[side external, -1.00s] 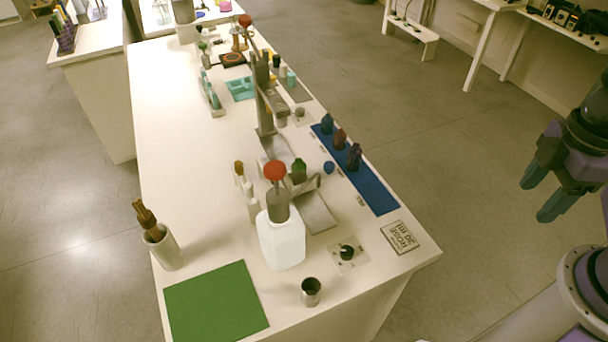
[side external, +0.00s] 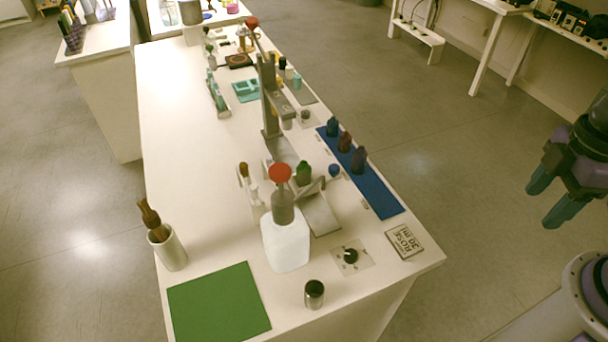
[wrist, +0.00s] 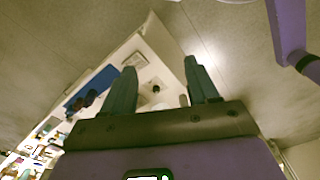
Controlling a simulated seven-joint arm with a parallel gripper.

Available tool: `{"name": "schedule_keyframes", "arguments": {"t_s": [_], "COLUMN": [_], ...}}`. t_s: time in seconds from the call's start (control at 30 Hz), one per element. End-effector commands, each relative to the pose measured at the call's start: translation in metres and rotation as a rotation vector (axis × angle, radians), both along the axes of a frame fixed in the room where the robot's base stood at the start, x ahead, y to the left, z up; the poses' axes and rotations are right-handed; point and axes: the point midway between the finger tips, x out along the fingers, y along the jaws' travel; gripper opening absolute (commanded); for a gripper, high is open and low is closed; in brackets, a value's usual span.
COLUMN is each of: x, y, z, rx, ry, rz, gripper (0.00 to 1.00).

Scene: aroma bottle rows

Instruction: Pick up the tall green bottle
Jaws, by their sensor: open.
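A green bottle (side external: 304,173) stands on the white bench behind the white pump jug, by a metal plate. The pump and its bent spout partly hide it. I cannot tell whether it is the tall one. My gripper (side external: 545,199) is at the right edge of the side view, over the floor and well clear of the bench and bottle. It is open and empty. In the wrist view its two fingers (wrist: 160,66) are spread apart, with the bench beyond them. I cannot make out the green bottle there.
A blue mat (side external: 384,202) holds a teal bottle (side external: 332,126), a reddish one (side external: 345,142) and a purple one (side external: 358,160). The white jug (side external: 286,242) with red-topped pump, a metal cup (side external: 314,293) and a green mat (side external: 220,306) are nearer. Open floor separates gripper and bench.

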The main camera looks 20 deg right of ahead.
Motion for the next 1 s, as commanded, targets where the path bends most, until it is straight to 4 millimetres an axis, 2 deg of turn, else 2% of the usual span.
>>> {"name": "schedule_keyframes", "arguments": {"t_s": [0.07,0.13,0.4,0.47,0.53,0.67,0.8,1.0], "x": [0.0,0.0,0.001,0.007,0.021,0.072,0.143,0.234], "y": [0.0,0.0,0.001,0.004,0.011,0.036,0.065,0.095], "z": [0.0,0.0,0.0,-0.001,-0.004,-0.013,-0.027,-0.052], "rx": [0.0,0.0,0.001,0.006,0.019,0.07,0.148,0.28], "ry": [0.0,0.0,-0.002,-0.013,-0.043,-0.146,-0.276,-0.418], "rz": [0.0,0.0,-0.001,-0.006,-0.018,-0.044,-0.054,-0.024], "gripper": [0.59,0.53,0.53,0.53,0.53,0.53,0.53,0.53]}}
